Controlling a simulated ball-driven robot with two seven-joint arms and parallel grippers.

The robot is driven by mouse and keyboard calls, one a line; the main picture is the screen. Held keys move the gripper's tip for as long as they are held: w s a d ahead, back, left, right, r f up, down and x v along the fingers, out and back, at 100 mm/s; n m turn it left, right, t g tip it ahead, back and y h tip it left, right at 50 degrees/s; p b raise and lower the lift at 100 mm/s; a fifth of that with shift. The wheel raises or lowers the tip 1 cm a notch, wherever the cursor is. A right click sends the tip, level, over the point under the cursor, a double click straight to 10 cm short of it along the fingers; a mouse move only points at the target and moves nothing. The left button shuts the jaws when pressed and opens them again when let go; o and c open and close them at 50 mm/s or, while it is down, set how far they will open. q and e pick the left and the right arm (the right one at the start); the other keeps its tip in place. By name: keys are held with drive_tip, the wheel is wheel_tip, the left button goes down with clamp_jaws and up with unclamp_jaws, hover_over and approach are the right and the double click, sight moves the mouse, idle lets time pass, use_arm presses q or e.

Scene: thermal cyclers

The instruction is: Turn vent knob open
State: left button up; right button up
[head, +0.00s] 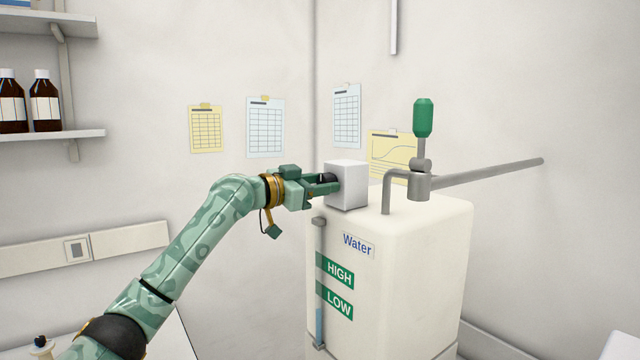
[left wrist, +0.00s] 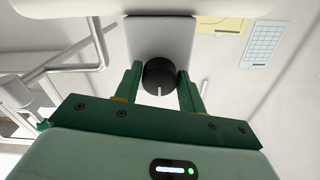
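The black vent knob (left wrist: 159,76) sits on the front face of a light grey box (head: 347,186). The box stands on top of the white water tank (head: 390,265). A white mark on the knob points down in the left wrist view. In the head view the knob (head: 329,178) is partly hidden by my left gripper (head: 328,186). In the left wrist view my left gripper's green fingers (left wrist: 160,72) lie one on each side of the knob, against its edges with no clear gap. My right gripper is not in view.
A grey bent pipe with a green-handled valve (head: 423,118) rises from the tank top, right of the box. A long grey pipe (head: 490,172) runs to the right wall. Shelves with brown bottles (head: 44,100) are at left. Papers hang on the walls behind.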

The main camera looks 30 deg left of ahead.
use_arm(q)
drive_tip(key=c, duration=0.4)
drive_tip(key=shift+c, duration=0.2)
drive_tip(key=shift+m, duration=0.4)
drive_tip(key=shift+f+m+b, duration=0.1)
drive_tip(key=shift+m+b, duration=0.95)
drive_tip(key=shift+m, duration=7.55)
drive_tip(key=o, duration=1)
